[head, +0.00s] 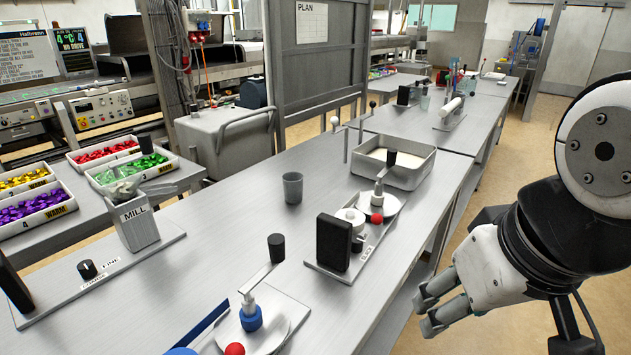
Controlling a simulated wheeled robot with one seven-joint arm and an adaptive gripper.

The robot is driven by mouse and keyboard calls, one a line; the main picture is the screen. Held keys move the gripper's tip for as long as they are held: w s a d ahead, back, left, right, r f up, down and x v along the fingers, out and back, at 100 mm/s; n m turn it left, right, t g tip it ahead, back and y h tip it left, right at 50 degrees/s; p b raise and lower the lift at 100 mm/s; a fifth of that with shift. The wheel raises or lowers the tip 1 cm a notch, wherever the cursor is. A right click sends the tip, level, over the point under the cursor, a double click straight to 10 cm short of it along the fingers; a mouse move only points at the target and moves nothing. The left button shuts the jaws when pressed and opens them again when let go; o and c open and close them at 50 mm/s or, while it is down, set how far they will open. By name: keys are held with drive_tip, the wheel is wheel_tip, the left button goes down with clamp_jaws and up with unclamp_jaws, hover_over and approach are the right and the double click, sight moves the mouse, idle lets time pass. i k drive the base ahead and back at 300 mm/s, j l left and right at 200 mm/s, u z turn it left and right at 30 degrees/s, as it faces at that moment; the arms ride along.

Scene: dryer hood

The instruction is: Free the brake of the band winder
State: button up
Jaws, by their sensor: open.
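Two similar crank devices stand on the long grey table, and I cannot tell for sure which is the band winder. The nearer one has a pale disc (272,335), a blue hub (251,318), a crank with a black knob (276,248), a red ball (235,349) and a blue strip (212,323); the bottom picture edge cuts it off. The farther one has a black block (333,243), white rolls (350,217), a red ball (377,219) and a black-knobbed crank (391,158). Its small label is hard to read. My gripper (430,308) is open and empty, right of the table, touching neither device.
A grey cup (292,188) and a metal tray (408,172) stand farther back on the table. The mill (136,220) and a labelled knob (87,269) are at the left. Bare tabletop (225,240) lies between mill and devices. Open floor is at the right.

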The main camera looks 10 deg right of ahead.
sight(376, 219)
drive_tip(key=l+u, duration=0.35)
drive_tip(key=l, duration=0.35)
drive_tip(key=i+l+u, duration=0.4)
drive_tip(key=l, duration=0.15)
drive_tip(key=i+l+u, duration=0.2)
drive_tip(key=l+u, duration=0.2)
drive_tip(key=l, duration=0.2)
